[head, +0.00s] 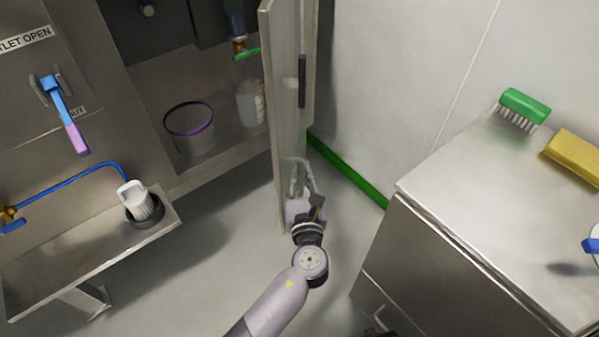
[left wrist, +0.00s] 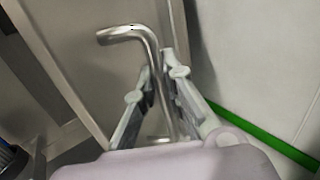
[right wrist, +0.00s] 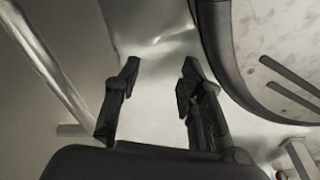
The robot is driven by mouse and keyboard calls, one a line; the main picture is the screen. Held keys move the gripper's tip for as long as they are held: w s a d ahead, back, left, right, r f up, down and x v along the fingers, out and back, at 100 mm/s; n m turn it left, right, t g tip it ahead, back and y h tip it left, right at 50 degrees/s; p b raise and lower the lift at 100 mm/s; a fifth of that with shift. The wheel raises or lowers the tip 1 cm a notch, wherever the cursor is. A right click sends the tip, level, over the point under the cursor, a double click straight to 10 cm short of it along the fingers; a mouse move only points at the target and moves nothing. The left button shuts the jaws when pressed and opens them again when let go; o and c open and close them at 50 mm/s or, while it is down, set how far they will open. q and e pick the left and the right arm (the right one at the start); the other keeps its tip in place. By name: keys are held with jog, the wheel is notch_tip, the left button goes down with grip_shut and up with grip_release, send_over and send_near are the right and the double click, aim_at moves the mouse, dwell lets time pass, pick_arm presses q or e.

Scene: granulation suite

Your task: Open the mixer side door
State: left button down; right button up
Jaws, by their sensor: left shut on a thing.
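The mixer side door (head: 284,100) stands swung out from the cabinet, seen nearly edge-on, with the cabinet interior visible to its left. In the left wrist view, a bent metal bar handle (left wrist: 122,35) stands out from the door panel (left wrist: 80,60). My left gripper (head: 302,172) is at the lower part of the door. In the left wrist view its fingers (left wrist: 158,78) are closed around the handle's long straight part. My right gripper (right wrist: 155,82) has its fingers apart with nothing between them, near a metal surface.
Inside the cabinet are a purple-rimmed bucket (head: 190,130) and a pale container (head: 250,103). At right, a steel bench (head: 480,190) holds a green brush (head: 525,105) and a yellow block (head: 575,157). At left is a steel tray (head: 90,245). Floor between is clear.

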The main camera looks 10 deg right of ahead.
pick_arm(q)
jog(key=c, duration=1.9)
grip_release()
jog(key=shift+c, duration=0.2)
jog(key=s, duration=1.2)
jog(key=shift+a, duration=0.4)
